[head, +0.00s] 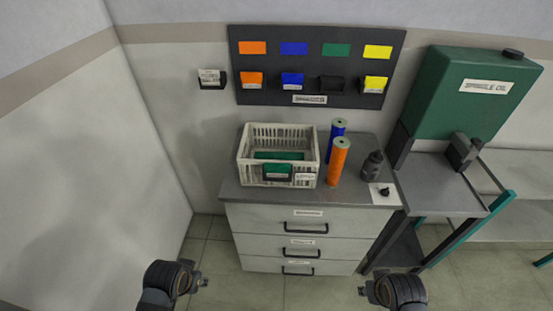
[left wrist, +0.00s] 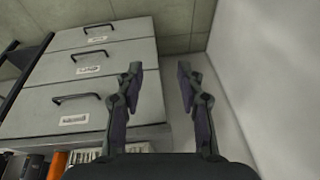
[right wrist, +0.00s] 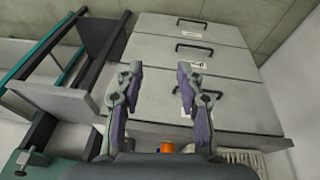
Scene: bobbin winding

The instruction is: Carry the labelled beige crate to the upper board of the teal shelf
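The labelled beige crate (head: 247,170) stands upright on the left of the grey drawer cabinet's top. It has slatted sides, a white label on its front and a green item inside; its crate edge also shows in the right wrist view (right wrist: 240,156). Teal-framed furniture (head: 462,243) with grey boards stands right of the cabinet; I cannot tell for sure which part is the teal shelf. My left gripper (head: 203,283) is open and empty, low in front of the cabinet's left. My right gripper (head: 363,291) is open and empty, low in front of its right. Both are apart from the crate.
Blue (head: 337,128) and orange (head: 338,160) spools stand close right of the crate, with a dark bottle (head: 373,165) beyond. A green spindle oil canister (head: 470,95) stands at right. A colour board (head: 315,65) hangs behind. Floor before the cabinet (head: 298,222) is clear.

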